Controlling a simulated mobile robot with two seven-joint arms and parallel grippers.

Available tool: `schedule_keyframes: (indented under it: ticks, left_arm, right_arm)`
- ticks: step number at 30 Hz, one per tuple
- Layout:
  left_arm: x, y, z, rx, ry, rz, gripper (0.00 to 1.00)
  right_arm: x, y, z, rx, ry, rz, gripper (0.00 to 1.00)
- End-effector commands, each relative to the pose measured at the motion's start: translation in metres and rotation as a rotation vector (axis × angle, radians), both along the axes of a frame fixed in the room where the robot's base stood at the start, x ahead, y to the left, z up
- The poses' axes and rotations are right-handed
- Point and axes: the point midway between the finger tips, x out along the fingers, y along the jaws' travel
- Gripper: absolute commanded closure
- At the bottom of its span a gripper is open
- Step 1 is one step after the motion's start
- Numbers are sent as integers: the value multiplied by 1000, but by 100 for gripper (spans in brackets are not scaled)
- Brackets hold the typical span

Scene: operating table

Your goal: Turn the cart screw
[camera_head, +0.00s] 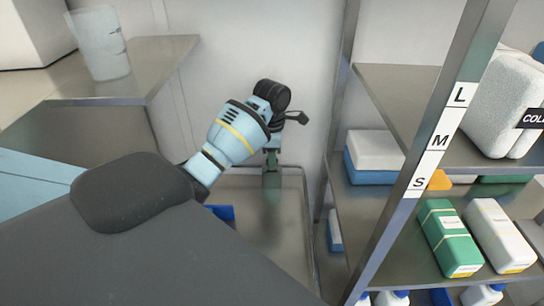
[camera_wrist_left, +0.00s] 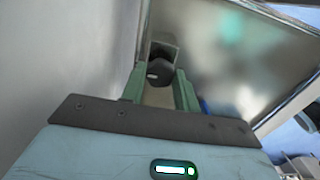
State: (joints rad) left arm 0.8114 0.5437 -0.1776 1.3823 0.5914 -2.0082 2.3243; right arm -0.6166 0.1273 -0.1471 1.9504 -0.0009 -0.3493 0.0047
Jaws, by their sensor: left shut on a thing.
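The cart screw (camera_wrist_left: 160,72) shows in the left wrist view as a dark knob by the grey wall, close to a metal rim. My left gripper (camera_wrist_left: 160,86) has its green fingers on either side of the knob and is shut on it. In the head view my left gripper (camera_head: 272,172) points down at the back edge of a metal surface, and the screw is hidden there. My right gripper is not in view.
A metal cart top (camera_head: 285,235) with a raised rim lies below my arm. A shelf rack (camera_head: 345,110) with boxes and bottles stands to the right. A side table (camera_head: 165,60) with a clear cup (camera_head: 100,45) is at the upper left. A blue item (camera_head: 222,213) lies near my forearm.

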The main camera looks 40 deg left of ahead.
Motion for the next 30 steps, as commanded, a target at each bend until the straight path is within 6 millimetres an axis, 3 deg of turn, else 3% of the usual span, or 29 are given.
schedule_keyframes:
  ticks: [15, 16, 20, 30]
  left_arm:
    - [0, 0, -1, 1, 2, 21, 92]
    - [0, 0, -1, 1, 2, 21, 67]
    - [0, 0, 0, 0, 1, 20, 50]
    - [0, 0, 2, 1, 0, 19, 47]
  right_arm:
    - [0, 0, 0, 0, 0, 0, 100]
    - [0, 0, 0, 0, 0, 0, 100]
    - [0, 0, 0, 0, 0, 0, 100]
    - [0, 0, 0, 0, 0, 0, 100]
